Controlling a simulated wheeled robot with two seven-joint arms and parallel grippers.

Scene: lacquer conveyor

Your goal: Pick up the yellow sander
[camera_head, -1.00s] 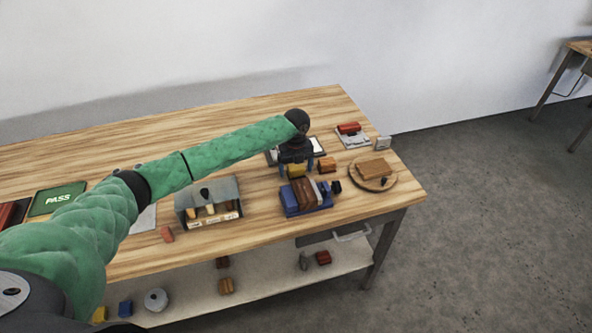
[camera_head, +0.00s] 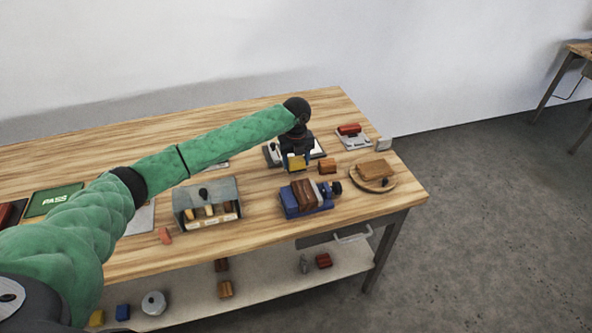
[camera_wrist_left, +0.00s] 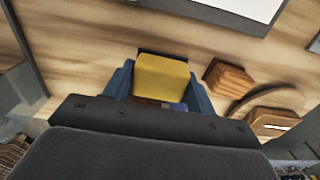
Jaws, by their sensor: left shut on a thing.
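The yellow sander (camera_head: 296,163) is a small yellow block in the head view, near the right end of the workbench. My left gripper (camera_head: 297,160) reaches down over it with blue fingers. In the left wrist view the yellow sander (camera_wrist_left: 162,77) sits between the two blue fingers of my left gripper (camera_wrist_left: 160,85), which are shut on it. A dark strip shows along its far edge. Whether it touches the bench top is hard to tell. My right gripper is not in view.
A blue vise-like holder with a brown block (camera_head: 306,195) stands just in front. A small wooden block (camera_head: 327,166) and a round board (camera_head: 389,182) are to the right. A grey caddy (camera_head: 236,190) stands left. A white sheet on a dark board (camera_head: 273,156) lies behind.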

